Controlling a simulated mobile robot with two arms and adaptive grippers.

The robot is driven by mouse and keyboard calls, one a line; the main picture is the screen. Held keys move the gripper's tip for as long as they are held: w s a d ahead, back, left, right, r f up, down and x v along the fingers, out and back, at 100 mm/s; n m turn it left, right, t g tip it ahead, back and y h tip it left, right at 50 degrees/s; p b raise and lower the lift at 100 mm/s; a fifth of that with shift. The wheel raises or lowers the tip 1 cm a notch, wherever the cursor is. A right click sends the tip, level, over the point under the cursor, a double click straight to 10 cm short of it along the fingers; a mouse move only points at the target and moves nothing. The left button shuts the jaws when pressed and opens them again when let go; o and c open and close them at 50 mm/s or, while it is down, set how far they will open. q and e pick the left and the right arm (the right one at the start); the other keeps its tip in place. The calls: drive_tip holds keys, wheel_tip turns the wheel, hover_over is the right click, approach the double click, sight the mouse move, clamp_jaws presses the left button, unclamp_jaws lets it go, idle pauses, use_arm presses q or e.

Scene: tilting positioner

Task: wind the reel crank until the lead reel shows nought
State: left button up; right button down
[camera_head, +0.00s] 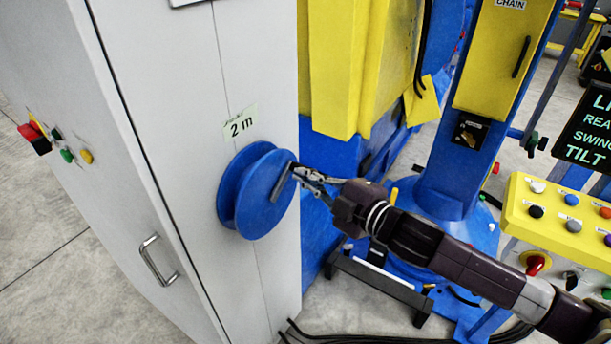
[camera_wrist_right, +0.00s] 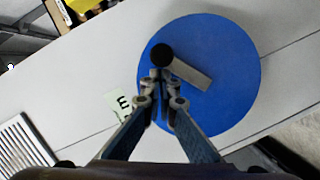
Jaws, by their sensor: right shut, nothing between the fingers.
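The blue reel (camera_head: 242,198) is mounted on the side of a grey cabinet, and its round face fills the middle of the right wrist view (camera_wrist_right: 225,50). A small grey crank arm (camera_head: 282,184) sits on the reel's face; in the wrist view the arm (camera_wrist_right: 192,76) ends in a round black knob (camera_wrist_right: 162,54). A pale label above the reel (camera_head: 240,121) reads "2 m". My right gripper (camera_head: 298,172) is shut and empty, its fingertips at the crank's knob end. Whether they touch the knob I cannot tell. My left gripper is out of view.
The grey cabinet (camera_head: 165,70) has a door handle (camera_head: 157,260) and push buttons on its left side. Yellow and blue machinery (camera_head: 345,70) stands behind my right arm. A yellow button panel (camera_head: 560,222) and a dark display (camera_head: 592,128) are at the right. Black cables lie on the floor.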

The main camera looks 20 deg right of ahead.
drive_tip(key=shift+d, duration=0.1)
drive_tip(key=shift+w+m+p, duration=0.1)
drive_tip(key=shift+m+p, duration=0.2)
drive_tip(key=shift+p, duration=0.1)
drive_tip(key=shift+d+f+g, duration=0.1)
drive_tip(key=shift+d+g, duration=0.05)
drive_tip(key=shift+g, duration=0.15)
